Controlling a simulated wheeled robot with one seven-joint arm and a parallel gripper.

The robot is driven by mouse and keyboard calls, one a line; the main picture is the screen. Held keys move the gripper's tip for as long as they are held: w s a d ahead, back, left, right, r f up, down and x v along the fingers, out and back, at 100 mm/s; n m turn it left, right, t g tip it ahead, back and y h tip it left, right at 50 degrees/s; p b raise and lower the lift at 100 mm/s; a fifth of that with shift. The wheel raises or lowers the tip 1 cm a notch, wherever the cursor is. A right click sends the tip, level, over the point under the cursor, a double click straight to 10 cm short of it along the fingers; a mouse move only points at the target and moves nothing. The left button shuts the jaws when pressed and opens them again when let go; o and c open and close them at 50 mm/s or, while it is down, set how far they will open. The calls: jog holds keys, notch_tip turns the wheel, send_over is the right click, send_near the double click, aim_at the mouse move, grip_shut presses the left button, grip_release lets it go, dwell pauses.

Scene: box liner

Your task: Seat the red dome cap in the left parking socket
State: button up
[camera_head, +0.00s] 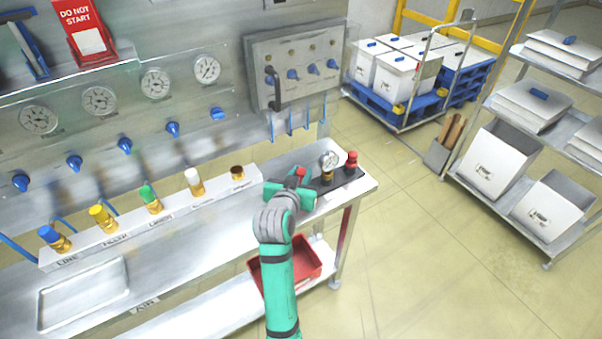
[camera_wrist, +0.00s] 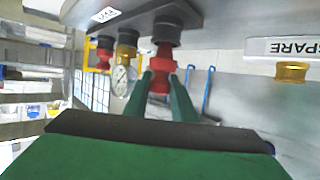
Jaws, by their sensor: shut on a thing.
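My gripper (camera_head: 301,180) is shut on a red dome cap (camera_head: 300,172) at the left end of the dark block on the bench's right end. In the wrist view, which is upside down, the fingers (camera_wrist: 164,82) pinch the red cap (camera_wrist: 162,58). The cap meets or overlaps a black socket (camera_wrist: 166,34), in line with it. I cannot tell whether it is fully down. My gripper hides the left socket in the head view.
On the same block stand a gauge (camera_head: 329,160) on brass and another red piece (camera_head: 351,160) on the right. A white rack (camera_head: 215,198) with several coloured caps runs left along the bench. A red tray (camera_head: 312,262) sits below.

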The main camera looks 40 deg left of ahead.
jog(key=shift+f, duration=0.9)
dwell(0.5)
jog(key=o, duration=1.1)
jog(key=v, duration=1.1)
jog(key=shift+f, duration=0.1)
